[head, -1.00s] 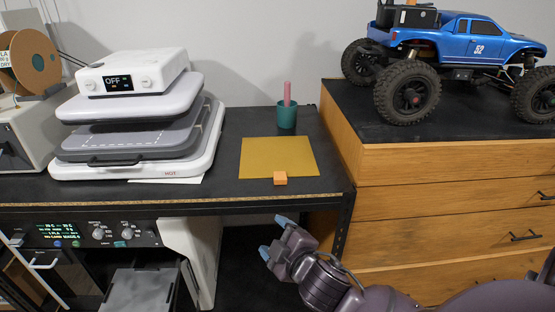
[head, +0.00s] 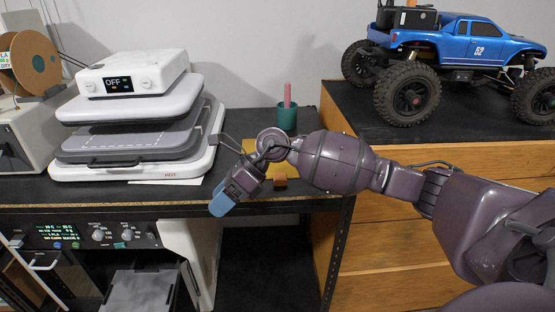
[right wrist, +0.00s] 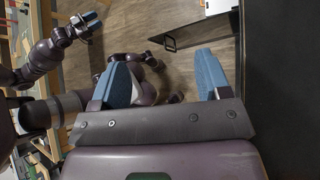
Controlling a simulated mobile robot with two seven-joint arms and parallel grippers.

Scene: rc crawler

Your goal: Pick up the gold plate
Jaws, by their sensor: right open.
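The gold plate (head: 283,168) lies flat on the dark bench top in the head view, largely hidden behind my right arm.
A white heat press (head: 140,110) stands left of the plate. A green cup (head: 287,117) with a pink stick stands behind it. A wooden drawer cabinet (head: 400,160) bearing a blue crawler truck (head: 480,45) rises on the right. Bare bench shows between press and cup.

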